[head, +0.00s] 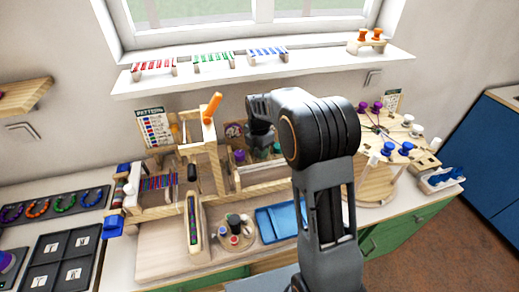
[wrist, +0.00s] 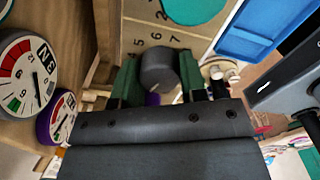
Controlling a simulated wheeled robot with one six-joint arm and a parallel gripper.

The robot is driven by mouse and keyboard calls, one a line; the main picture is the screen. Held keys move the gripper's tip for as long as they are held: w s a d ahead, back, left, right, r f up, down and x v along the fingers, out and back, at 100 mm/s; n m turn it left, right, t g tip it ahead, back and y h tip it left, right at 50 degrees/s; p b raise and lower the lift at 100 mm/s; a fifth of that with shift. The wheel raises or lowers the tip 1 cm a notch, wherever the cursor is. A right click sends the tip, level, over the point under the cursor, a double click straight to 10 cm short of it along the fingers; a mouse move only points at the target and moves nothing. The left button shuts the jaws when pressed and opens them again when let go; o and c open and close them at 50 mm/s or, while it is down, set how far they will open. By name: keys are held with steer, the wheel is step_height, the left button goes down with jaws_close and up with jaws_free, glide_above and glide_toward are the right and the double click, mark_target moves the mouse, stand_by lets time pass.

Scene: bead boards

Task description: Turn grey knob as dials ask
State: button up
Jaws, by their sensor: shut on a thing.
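My gripper (wrist: 158,76) is shut on the grey knob (wrist: 159,68), with one green fingertip on each side of it. The knob stands on a wooden panel with printed numbers around it; 4, 5, 6 and 7 can be read. At the left of the wrist view are a grey-rimmed dial (wrist: 25,78) and a purple-rimmed dial (wrist: 60,118), each with a red band and a pointer. Their exact readings are too small to tell. In the head view my gripper (head: 262,143) is at the wooden knob stand, and my arm hides the grey knob.
A teal knob (wrist: 192,8) is beyond the grey one; it also shows in the head view (head: 277,148). A purple knob (head: 239,156) stands to the left. A blue tray (head: 279,222) lies in front. A bead loom (head: 160,183) stands left and a round wooden stand (head: 376,186) right.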

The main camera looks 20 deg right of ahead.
steer(key=shift+m, duration=0.4)
steer(key=shift+c, duration=0.2)
steer(key=m, duration=0.2)
steer(key=shift+m, duration=0.3)
steer(key=shift+m+b, duration=0.4)
steer(key=shift+m, duration=1.2)
steer(key=o, duration=0.9)
steer(key=shift+r, duration=0.1)
step_height(320, 180, up, 14)
steer(key=shift+f+b, duration=0.15)
steer(key=shift+b, duration=0.25)
